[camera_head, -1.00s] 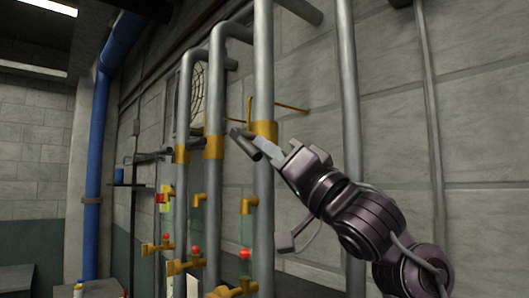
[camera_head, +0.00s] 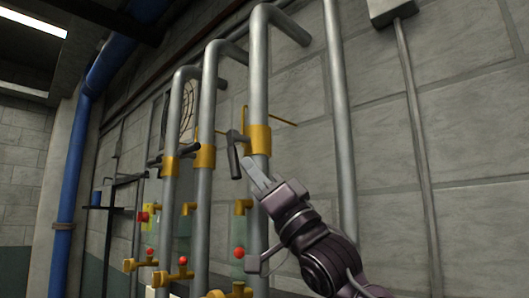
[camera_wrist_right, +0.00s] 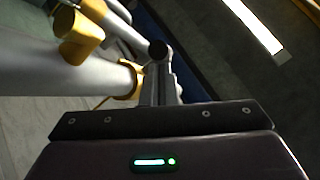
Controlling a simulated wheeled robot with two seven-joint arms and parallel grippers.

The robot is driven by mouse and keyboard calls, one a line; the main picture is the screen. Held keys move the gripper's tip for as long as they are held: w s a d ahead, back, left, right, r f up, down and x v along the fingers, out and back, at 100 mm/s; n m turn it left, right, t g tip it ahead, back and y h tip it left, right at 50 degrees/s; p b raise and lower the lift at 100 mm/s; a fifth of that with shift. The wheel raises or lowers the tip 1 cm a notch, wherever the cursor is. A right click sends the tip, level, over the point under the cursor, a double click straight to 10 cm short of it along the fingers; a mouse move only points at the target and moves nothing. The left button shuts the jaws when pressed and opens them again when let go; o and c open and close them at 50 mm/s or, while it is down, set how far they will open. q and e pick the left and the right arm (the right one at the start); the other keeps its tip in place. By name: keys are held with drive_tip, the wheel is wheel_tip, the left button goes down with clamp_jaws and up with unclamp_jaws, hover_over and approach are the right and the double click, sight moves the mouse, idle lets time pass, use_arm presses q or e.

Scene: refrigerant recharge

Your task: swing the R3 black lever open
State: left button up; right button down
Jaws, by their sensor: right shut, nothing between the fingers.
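A dark grey-black lever (camera_head: 236,155) sits at the yellow collar (camera_head: 258,140) of the nearest of three hooked pipes, with its grip hanging down left of the pipe. No R3 label is readable. My right gripper (camera_head: 256,174) is shut and empty, its fingertips just right of and below the lever's grip; I cannot tell whether they touch. In the right wrist view, the gripper fingers (camera_wrist_right: 162,85) point toward the lever's dark round end (camera_wrist_right: 158,49), which overlaps their tips. My left gripper is not in view.
Two more hooked pipes (camera_head: 205,185) with yellow collars stand to the left, with yellow valves and red knobs (camera_head: 239,253) below. A straight grey pipe (camera_head: 341,130) runs up the wall to the right. A blue pipe (camera_head: 70,190) is far left.

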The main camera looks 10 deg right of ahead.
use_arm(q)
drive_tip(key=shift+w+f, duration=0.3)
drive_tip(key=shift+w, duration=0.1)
use_arm(e)
drive_tip(key=shift+w+a+f, duration=0.6)
drive_tip(key=shift+w+a, duration=0.05)
drive_tip(key=shift+w, duration=0.2)
drive_tip(key=shift+w, duration=0.1)
